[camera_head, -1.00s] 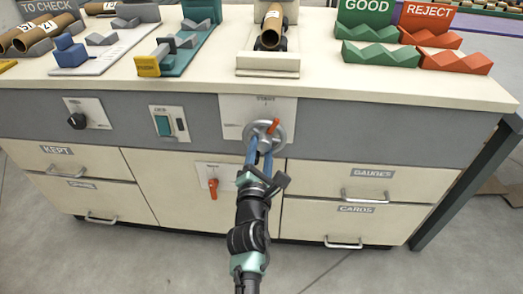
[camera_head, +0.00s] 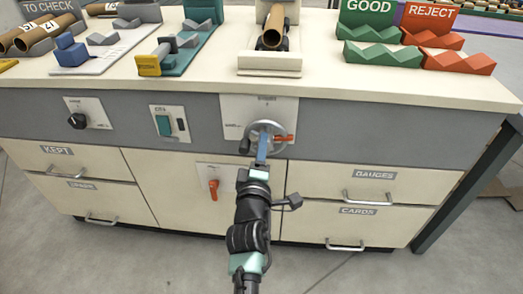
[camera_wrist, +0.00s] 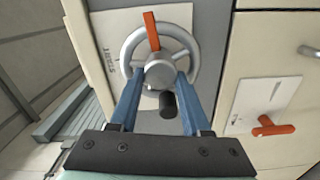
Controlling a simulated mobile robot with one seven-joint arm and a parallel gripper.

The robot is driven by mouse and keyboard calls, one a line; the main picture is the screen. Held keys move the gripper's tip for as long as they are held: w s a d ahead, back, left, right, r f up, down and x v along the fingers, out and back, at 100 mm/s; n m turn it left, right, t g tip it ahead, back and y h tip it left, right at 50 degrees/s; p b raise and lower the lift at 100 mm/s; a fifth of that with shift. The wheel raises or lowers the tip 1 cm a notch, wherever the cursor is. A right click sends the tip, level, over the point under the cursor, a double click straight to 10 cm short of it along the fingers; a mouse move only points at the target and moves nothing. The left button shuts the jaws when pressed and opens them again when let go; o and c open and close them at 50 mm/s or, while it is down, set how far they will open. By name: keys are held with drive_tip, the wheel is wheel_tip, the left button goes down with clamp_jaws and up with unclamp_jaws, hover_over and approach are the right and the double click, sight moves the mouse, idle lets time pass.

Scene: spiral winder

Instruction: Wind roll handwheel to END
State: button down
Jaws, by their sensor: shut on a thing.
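The roll handwheel (camera_head: 277,127) is a grey ring with a round hub on a pale plate (camera_head: 234,106) on the cabinet front. Its orange pointer (camera_head: 284,138) points right in the head view and up in the wrist view (camera_wrist: 151,31). A dark crank knob (camera_head: 244,147) is on the opposite side, and it also shows in the wrist view (camera_wrist: 168,104). My gripper (camera_wrist: 158,76) has its blue fingers on either side of the hub (camera_wrist: 160,71), shut on it. The plate's small lettering is not clearly readable in the head view; END cannot be made out.
An orange-red lever (camera_head: 213,189) is on a plate below left of the wheel. A green switch box (camera_head: 164,126) and a black knob (camera_head: 77,121) are further left. Drawer handles (camera_head: 367,199) jut out at right. A cardboard tube (camera_head: 274,27) lies on the bench above.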

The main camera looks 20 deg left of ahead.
drive_tip(key=shift+w+d+f+n+p, duration=0.15)
drive_tip(key=shift+n+p, duration=0.5)
drive_tip(key=shift+n, duration=5.15)
drive_tip(key=shift+s+d+n+p, duration=0.15)
drive_tip(key=shift+n+p, duration=0.55)
drive_tip(key=shift+n, duration=5.1)
drive_tip(key=shift+w+d+f+n+p, duration=0.2)
drive_tip(key=shift+n+p, duration=0.45)
drive_tip(key=shift+n, duration=5.15)
drive_tip(key=shift+r, duration=0.15)
drive_tip(key=shift+c, duration=1.8)
unclamp_jaws()
